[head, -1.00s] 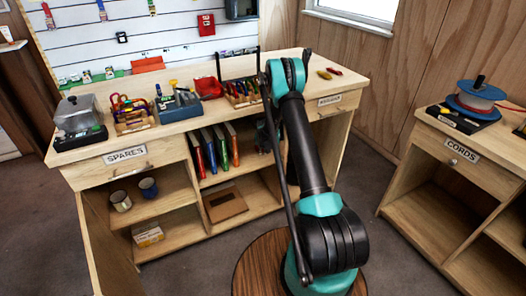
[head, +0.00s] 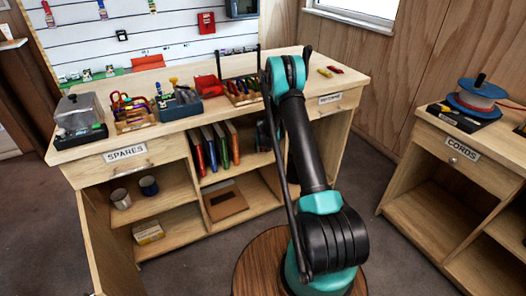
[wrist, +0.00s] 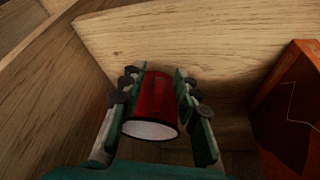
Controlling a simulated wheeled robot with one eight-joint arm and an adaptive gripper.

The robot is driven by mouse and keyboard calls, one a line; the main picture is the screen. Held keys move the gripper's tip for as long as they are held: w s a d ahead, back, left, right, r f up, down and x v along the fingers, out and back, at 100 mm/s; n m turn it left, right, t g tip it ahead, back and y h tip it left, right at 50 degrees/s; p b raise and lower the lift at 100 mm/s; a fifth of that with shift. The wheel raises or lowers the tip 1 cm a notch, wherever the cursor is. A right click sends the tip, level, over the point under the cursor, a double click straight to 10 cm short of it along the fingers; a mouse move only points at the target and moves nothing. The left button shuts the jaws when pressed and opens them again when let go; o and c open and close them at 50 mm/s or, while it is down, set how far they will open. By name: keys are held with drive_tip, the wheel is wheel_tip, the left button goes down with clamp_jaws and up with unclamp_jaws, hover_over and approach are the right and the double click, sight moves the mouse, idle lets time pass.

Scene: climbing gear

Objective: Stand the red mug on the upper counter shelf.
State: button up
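The red mug (wrist: 152,100) shows in the wrist view between my gripper's two fingers, a pale round end facing the camera. My gripper (wrist: 158,88) is shut on it, with the pads close against both sides. In the head view the mug is hidden; only a dark bit of my gripper (head: 263,134) shows beside my arm, at the counter's middle opening. The upper counter shelf (head: 165,192) on the left, under the SPARES drawer, holds a grey mug (head: 120,198) and a blue mug (head: 148,185).
Several upright books (head: 221,145) fill part of the middle opening. In the wrist view pale wooden panels (wrist: 190,40) stand close around my gripper, and an orange-red thing (wrist: 290,115) is at right. A box (head: 148,232) lies on the lower left shelf. The worktop holds trays.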

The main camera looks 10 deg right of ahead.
drive_tip(key=v, duration=0.4)
drive_tip(key=shift+r, duration=0.1)
drive_tip(key=s+a, duration=0.1)
drive_tip(key=s, duration=1.1)
drive_tip(key=s+d+r, duration=0.2)
drive_tip(key=s+r, duration=1.3)
drive_tip(key=r, duration=0.4)
drive_tip(key=s+r, duration=0.1)
drive_tip(key=s, duration=0.9)
drive_tip(key=s+d+r, duration=0.1)
drive_tip(key=s+r, duration=0.1)
drive_tip(key=s, duration=0.9)
drive_tip(key=shift+s+r+n, duration=0.25)
drive_tip(key=shift+n, duration=0.15)
